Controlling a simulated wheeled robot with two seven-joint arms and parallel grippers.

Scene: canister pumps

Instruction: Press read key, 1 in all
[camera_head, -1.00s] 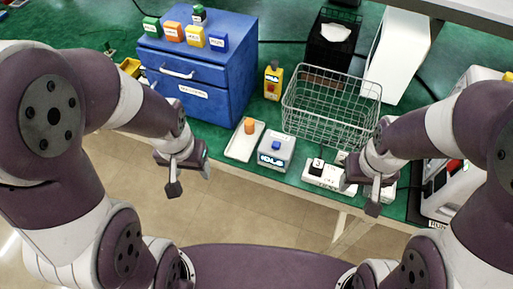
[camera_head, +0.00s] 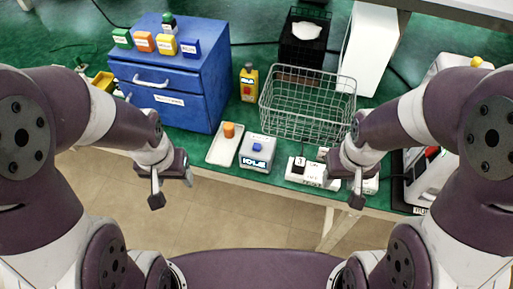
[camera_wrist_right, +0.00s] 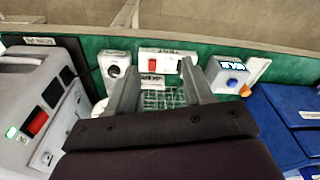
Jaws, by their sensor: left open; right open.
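A small white meter (camera_head: 256,158) with a lit display (camera_head: 253,164) and a blue key (camera_head: 260,150) sits near the table's front edge. The lettering on the key is too small to tell. In the right wrist view the meter (camera_wrist_right: 222,72) is right of the fingers, its blue key (camera_wrist_right: 232,83) uncovered. My left gripper (camera_head: 172,189) is open and empty, left of the meter and in front of the table edge. Neither gripper touches the meter.
A white tray (camera_head: 215,155) with an orange-topped item (camera_head: 229,130) stands left of the meter. A wire basket (camera_head: 306,105) is behind it. A blue drawer cabinet (camera_head: 180,100) and a yellow bottle (camera_head: 249,84) stand further back. A white machine (camera_head: 433,165) is at right.

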